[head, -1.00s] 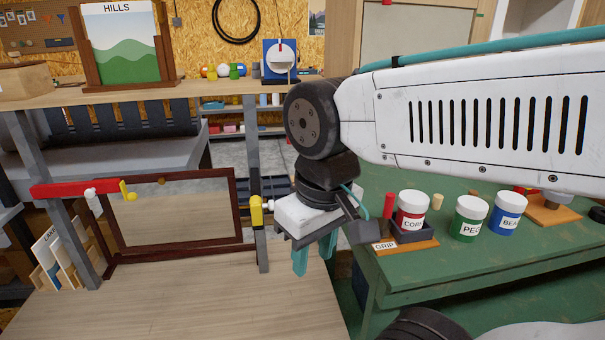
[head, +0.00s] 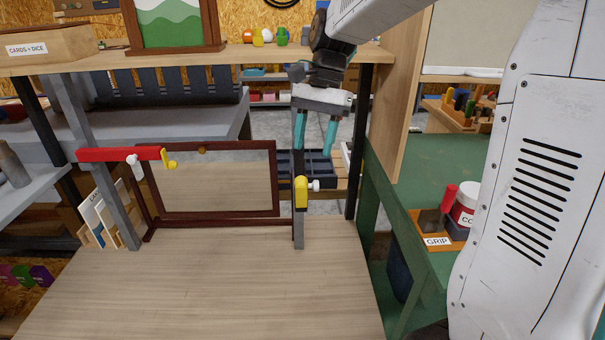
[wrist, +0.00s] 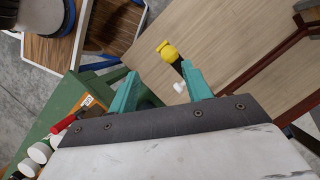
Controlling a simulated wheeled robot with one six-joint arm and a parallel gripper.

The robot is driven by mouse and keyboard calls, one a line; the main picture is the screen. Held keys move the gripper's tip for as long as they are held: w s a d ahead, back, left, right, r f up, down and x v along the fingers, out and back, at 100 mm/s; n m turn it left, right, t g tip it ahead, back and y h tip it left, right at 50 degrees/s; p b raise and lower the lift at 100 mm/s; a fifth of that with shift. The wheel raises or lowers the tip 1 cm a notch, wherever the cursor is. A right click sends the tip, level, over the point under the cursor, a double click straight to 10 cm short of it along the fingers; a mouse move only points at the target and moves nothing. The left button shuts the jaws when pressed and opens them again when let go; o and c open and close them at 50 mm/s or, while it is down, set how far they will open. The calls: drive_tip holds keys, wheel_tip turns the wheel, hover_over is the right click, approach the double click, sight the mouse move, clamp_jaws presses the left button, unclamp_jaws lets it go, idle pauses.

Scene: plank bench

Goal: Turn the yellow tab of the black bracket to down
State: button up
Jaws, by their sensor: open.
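The yellow tab (head: 301,193) is on an upright grey post (head: 298,232) at the right end of the dark-framed panel. A white knob (head: 315,185) sticks out to its right. The tab also shows in the wrist view (wrist: 167,50), with a dark part, likely the black bracket (wrist: 177,66), beside it and the white knob (wrist: 180,87) below. I cannot tell exactly which way the tab points. My gripper (head: 314,146) is open and empty, its teal fingers hanging above the tab in the head view. In the wrist view the knob lies beyond the fingers (wrist: 160,82).
A red bar (head: 115,155) with a white knob and a yellow hook (head: 169,162) is at the left of the framed panel (head: 215,182). A shelf (head: 190,60) runs above. The front plank top (head: 200,285) is clear.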

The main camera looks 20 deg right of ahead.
sight(301, 191)
drive_tip(key=shift+m+y, duration=0.3)
drive_tip(key=shift+m, duration=0.2)
drive_tip(key=x, duration=0.2)
drive_tip(key=w+x, duration=0.1)
drive_tip(key=x, duration=0.5)
drive_tip(key=shift+w+d+f, duration=0.15)
drive_tip(key=shift+w+f, duration=0.2)
drive_tip(key=shift+w, duration=0.05)
clamp_jaws()
